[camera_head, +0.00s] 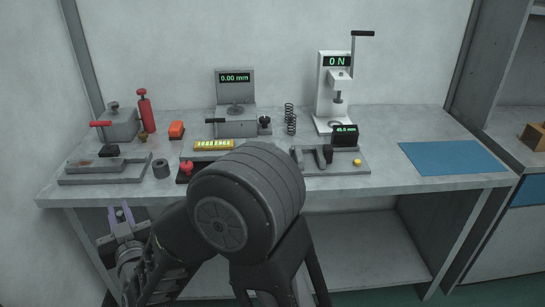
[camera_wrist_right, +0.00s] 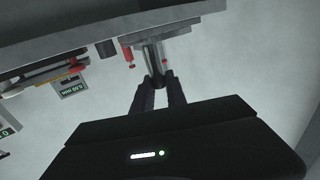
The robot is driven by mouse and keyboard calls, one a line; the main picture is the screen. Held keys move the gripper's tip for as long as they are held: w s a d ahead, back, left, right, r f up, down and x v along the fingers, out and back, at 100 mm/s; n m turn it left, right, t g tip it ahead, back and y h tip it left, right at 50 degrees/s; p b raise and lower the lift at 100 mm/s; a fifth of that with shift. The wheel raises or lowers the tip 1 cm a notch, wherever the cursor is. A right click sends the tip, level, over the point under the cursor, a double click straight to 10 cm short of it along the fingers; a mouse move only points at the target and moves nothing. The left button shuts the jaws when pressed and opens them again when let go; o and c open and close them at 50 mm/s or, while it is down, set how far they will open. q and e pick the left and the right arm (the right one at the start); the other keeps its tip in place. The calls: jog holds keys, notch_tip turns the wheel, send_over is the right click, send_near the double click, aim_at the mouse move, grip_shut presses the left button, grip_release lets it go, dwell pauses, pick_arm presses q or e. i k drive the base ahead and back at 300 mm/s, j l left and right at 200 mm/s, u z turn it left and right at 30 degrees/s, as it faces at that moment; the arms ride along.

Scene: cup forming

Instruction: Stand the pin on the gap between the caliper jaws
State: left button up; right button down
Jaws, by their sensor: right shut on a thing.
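The caliper (camera_head: 344,135), with a small "40.0 mm" display, stands on a grey plate at the right middle of the table in the head view. Its dark jaws (camera_head: 326,156) stand near the plate's left part, and the gap is hard to make out. In the head view the pin is not clear.
A gauge (camera_head: 235,90), spring (camera_head: 290,119) and press (camera_head: 334,90) stand behind. A blue mat (camera_head: 455,158) lies empty at right.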

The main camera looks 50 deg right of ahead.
aim_at(309, 161)
jog(key=z, duration=2.1)
